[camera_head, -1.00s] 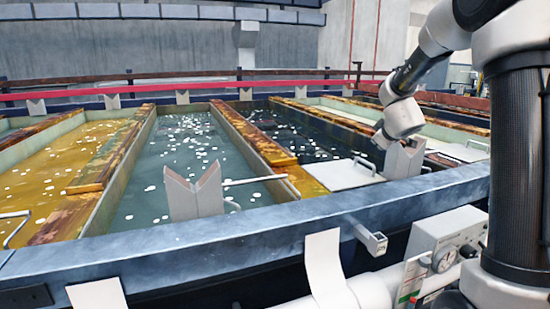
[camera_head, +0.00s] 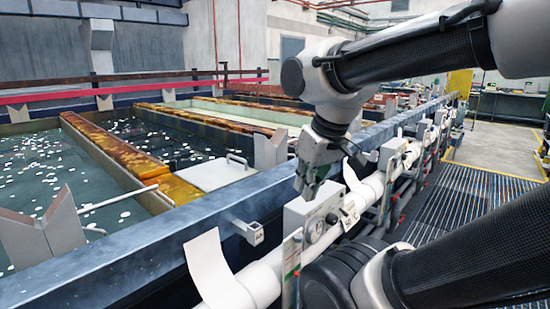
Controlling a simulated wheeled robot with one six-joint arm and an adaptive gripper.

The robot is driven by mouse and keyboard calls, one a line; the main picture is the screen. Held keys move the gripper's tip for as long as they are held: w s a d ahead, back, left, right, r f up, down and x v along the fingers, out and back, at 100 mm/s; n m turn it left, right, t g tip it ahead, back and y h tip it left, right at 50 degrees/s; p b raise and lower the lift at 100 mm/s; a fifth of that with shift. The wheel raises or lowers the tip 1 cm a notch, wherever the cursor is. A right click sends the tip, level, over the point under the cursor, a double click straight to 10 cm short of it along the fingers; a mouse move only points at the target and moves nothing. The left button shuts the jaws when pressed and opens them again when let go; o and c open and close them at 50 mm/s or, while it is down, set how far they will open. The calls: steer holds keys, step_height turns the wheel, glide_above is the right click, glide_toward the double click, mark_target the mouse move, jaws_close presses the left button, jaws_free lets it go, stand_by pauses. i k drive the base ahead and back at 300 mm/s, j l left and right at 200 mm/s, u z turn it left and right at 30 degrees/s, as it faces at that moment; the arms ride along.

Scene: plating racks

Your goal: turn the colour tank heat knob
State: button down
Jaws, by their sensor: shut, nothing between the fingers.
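A grey control box (camera_head: 297,213) sits on the rail along the front of the tanks. Its face carries a round white gauge (camera_head: 315,231) and a small dark knob (camera_head: 332,218) to the right of it. A white tag with small print (camera_head: 350,213) is beside the knob. I cannot read which tank the box belongs to. My gripper (camera_head: 306,192) is shut and empty, pointing down just above the box. It appears apart from the knob, though the exact gap is hard to judge.
A thick white pipe (camera_head: 262,282) runs along the tank front, with further boxes and valves toward the back. Tanks of liquid lie left behind the blue-grey rim (camera_head: 150,252). A square metal bracket (camera_head: 250,232) sticks out left of the box. A grated walkway (camera_head: 465,190) is clear at right.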

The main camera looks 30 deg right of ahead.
mark_target(332, 219)
steer(key=l+z, duration=0.15)
steer(key=l, duration=0.35)
steer(key=l+z, duration=0.1)
steer(key=l, duration=0.4)
steer(key=i+l+z, duration=0.15)
steer(key=l, duration=0.4)
steer(key=l+z, duration=0.1)
steer(key=l, duration=0.4)
steer(key=i+l+z, duration=0.15)
steer(key=l, duration=0.35)
steer(key=i+l+z, duration=0.1)
steer(key=l, duration=0.35)
steer(key=i+l+z, duration=0.15)
steer(key=l, duration=0.35)
steer(key=i+l+z, duration=0.1)
steer(key=l, duration=0.35)
steer(key=u, duration=1.75)
steer(key=i+l, duration=0.05)
